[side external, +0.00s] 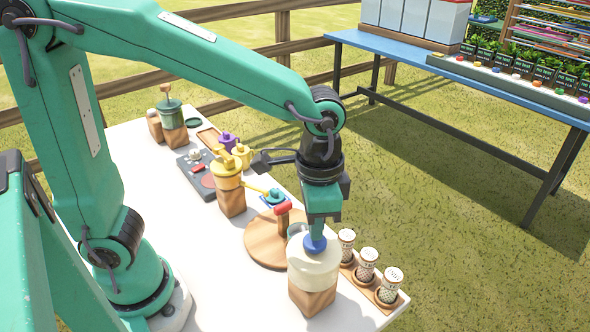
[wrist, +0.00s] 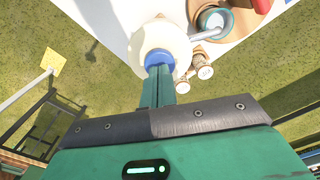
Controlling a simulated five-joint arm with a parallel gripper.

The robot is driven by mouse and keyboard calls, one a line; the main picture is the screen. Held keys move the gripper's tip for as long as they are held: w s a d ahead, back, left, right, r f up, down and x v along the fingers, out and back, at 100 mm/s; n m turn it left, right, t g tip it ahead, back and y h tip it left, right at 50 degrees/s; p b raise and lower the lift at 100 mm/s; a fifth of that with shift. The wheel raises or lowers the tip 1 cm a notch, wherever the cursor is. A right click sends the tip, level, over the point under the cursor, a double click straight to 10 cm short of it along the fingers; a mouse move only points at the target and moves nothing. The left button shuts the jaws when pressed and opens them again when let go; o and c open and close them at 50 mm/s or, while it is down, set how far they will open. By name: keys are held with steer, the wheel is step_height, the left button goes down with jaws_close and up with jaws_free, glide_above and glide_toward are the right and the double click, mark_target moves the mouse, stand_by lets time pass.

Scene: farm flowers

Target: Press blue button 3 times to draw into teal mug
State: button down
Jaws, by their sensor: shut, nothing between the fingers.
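The blue button (side external: 316,244) sits on top of a cream dispenser with a wooden base (side external: 312,285). In the wrist view the blue button (wrist: 160,57) is right at my fingertips. My gripper (side external: 319,232) points down, shut and empty, with its tips at the top of the button; it also shows in the wrist view (wrist: 158,72). They appear to touch; I cannot tell how far the button is pressed. A teal-rimmed mug (wrist: 228,14) stands beside the dispenser, by its grey spout (wrist: 207,35). In the side view the mug is mostly hidden; its contents are unclear.
A round wooden board (side external: 262,240) with a red-topped post (side external: 283,209) is left of the dispenser. Several patterned shakers (side external: 366,265) stand close on its right. A yellow dispenser (side external: 227,177) and a dark tray (side external: 190,163) are farther back. The white table's front left is clear.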

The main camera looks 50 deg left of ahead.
steer(key=shift+f, duration=0.95)
steer(key=shift+r, duration=1.3)
steer(key=shift+r, duration=0.1)
stand_by(2.2)
steer(key=shift+r, duration=2.9)
steer(key=shift+a, duration=0.1)
steer(key=s+a+n+t, duration=0.2)
steer(key=s+a+n, duration=0.1)
steer(key=a, duration=0.5)
steer(key=s+a+n+t, duration=0.3)
steer(key=a, duration=0.5)
steer(key=shift+a+f+t, duration=0.3)
steer(key=shift+f, duration=0.1)
